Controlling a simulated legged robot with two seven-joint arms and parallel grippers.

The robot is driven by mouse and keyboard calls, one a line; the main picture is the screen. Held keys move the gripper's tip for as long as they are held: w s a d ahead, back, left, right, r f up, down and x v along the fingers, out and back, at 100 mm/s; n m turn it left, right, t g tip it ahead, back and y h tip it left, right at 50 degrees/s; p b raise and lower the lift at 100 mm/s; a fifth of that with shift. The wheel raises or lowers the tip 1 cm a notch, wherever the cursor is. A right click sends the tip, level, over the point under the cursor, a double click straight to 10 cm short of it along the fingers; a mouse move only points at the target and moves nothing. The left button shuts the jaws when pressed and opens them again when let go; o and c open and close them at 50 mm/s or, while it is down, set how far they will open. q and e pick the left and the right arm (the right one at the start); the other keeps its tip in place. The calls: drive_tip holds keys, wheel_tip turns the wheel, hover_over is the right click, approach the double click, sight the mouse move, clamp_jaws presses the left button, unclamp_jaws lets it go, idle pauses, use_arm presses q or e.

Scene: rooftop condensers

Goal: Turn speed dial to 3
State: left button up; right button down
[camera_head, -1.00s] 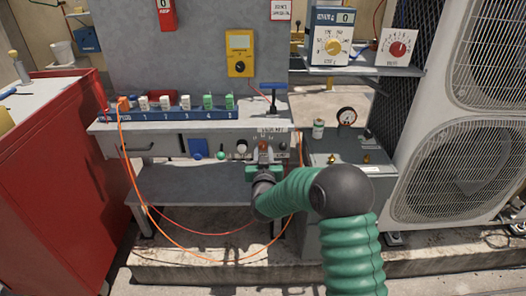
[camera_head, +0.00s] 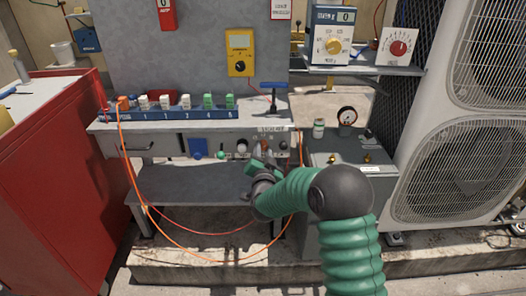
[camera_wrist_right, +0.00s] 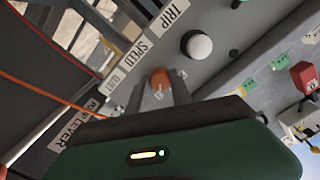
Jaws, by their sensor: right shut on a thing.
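The speed dial is an orange-red knob (camera_head: 264,146) on the front panel of the grey bench. In the wrist view the knob (camera_wrist_right: 159,78) sits between the two dark fingers, near a label reading SPEED. My right gripper (camera_head: 261,155) is shut on the knob, its green body tilted in the head view. The fingers cover part of the dial face, and I cannot read its setting. My left gripper is not in view.
A white round knob (camera_wrist_right: 198,45) sits close beside the dial by the TRIP label. A blue-handled lever (camera_head: 274,92) stands above on the bench. An orange cable (camera_head: 128,180) loops below the panel. A red cabinet (camera_head: 60,180) stands at left.

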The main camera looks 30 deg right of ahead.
drive_tip(key=shift+f, duration=0.15)
drive_tip(key=c, duration=1.1)
unclamp_jaws()
drive_tip(key=shift+c, duration=0.2)
drive_tip(key=shift+s+a, duration=0.15)
drive_tip(key=shift+s, duration=0.05)
drive_tip(key=p+v, duration=0.4)
drive_tip(key=v, duration=1.2)
drive_tip(key=shift+s+a+f, duration=0.1)
